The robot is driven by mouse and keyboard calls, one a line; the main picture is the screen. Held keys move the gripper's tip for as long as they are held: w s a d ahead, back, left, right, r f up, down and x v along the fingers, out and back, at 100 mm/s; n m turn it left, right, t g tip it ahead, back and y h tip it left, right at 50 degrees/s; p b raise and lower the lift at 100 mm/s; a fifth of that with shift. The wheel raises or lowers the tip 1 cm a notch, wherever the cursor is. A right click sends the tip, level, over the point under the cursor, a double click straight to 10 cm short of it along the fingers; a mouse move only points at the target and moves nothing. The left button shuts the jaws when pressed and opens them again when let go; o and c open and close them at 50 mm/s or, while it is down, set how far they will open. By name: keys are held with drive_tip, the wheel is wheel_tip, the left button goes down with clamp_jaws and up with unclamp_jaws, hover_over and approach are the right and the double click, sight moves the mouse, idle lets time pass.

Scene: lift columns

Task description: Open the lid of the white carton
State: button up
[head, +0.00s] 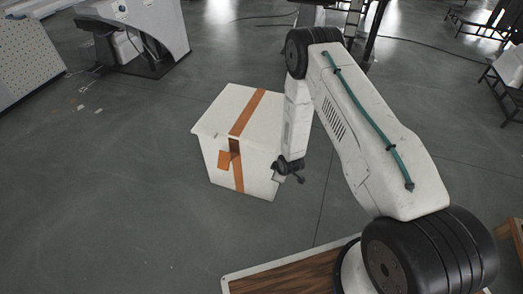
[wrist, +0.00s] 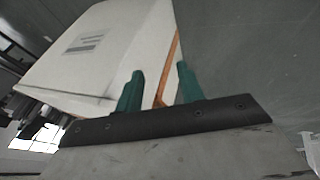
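The white carton (head: 214,125) stands on the floor in the middle of the head view, its lid (head: 263,115) down. An orange stripe (head: 247,110) crosses the lid and continues down the front, with an orange patch beside it. My gripper (head: 290,177) is low beside the carton's right side; its fingers are hard to make out there. In the wrist view the two green fingers (wrist: 160,68) are apart. The carton (wrist: 110,50), with a grey label, is beyond them, and an orange strip (wrist: 173,62) shows in the gap. I cannot tell whether the fingers touch the carton.
A wooden-topped surface with a white edge (head: 285,276) is at the bottom, near my arm's base. A grey-white machine (head: 140,35) and a perforated panel (head: 25,60) stand at the upper left. Racks (head: 505,75) are at the right. The floor left of the carton is clear.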

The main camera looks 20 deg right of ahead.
sight(262, 151)
drive_tip(key=w+a+f+n+t+y, duration=0.1)
drive_tip(key=w+a+f+n+t, duration=0.1)
drive_tip(key=w+f+n+t, duration=0.3)
drive_tip(key=r+n+t, duration=0.1)
drive_tip(key=r+t, duration=0.1)
drive_tip(key=w+r+n+t, duration=0.1)
drive_tip(key=r+t, duration=0.1)
drive_tip(key=r+n+t+y, duration=0.1)
drive_tip(key=r+n+t, duration=0.1)
drive_tip(key=r+t, duration=0.1)
drive_tip(key=shift+w+a, duration=0.15)
drive_tip(key=shift+w+a+f, duration=0.1)
drive_tip(key=shift+w+a, duration=0.1)
drive_tip(key=shift+w, duration=1)
drive_tip(key=shift+w+a+r, duration=0.1)
drive_tip(key=shift+w+a, duration=0.1)
drive_tip(key=shift+w, duration=0.95)
drive_tip(key=shift+w+a+f, duration=0.1)
drive_tip(key=shift+w+a, duration=0.1)
drive_tip(key=shift+w, duration=1)
clamp_jaws()
